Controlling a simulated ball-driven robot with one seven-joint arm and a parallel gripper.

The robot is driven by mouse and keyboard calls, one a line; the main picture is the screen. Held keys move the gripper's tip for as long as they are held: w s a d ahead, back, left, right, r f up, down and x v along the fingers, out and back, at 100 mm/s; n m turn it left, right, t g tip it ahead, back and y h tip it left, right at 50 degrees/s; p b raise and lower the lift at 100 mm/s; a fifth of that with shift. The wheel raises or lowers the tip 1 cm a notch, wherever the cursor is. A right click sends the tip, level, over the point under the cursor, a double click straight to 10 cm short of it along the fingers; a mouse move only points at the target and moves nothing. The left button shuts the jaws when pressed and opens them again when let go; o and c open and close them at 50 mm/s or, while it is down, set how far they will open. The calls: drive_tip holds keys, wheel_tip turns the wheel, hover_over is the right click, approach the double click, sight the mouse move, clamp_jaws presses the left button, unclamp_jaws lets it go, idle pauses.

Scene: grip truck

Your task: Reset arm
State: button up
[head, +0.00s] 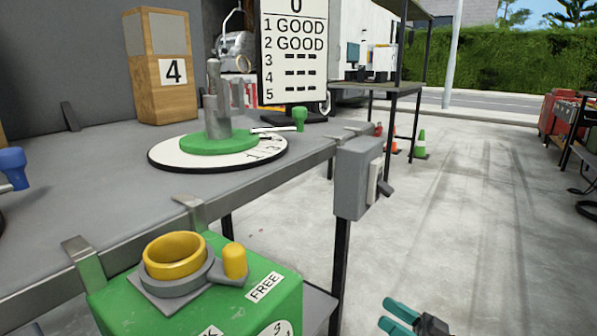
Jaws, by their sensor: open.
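My gripper (397,317) shows at the bottom edge, right of centre, in the head view. Its two teal fingers are apart with nothing between them. It is over the concrete floor, to the right of the workbench and apart from it. Most of my arm is out of the picture.
The grey workbench (105,150) carries a green-and-white dial (165,158), a wooden box (160,95) marked 4 and a score board (292,75). A green box (215,310) marked FREE is at its front. A grey switch box (352,185) juts out.

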drive_tip(key=s+f+m+g+h+p, duration=0.3)
drive_tip(key=s+f+g+h, duration=0.5)
drive_tip(key=s+f, duration=0.85)
drive_tip(key=s+d+r+m+g+h, duration=0.15)
drive_tip(key=s+d+m+h, duration=0.35)
drive_tip(key=s, duration=0.7)
drive_tip(key=s+d+r+m+h, duration=0.1)
drive_tip(key=s+r+m+h, duration=0.1)
drive_tip(key=s+h, duration=0.75)
wheel_tip(320, 180, up, 38)
drive_tip(key=s+y+p, duration=0.1)
drive_tip(key=y+p, duration=0.2)
drive_tip(key=p, duration=3.5)
drive_tip(key=shift+s+d+p, duration=0.25)
drive_tip(key=shift+s+p, duration=0.1)
drive_tip(key=shift+f, duration=0.1)
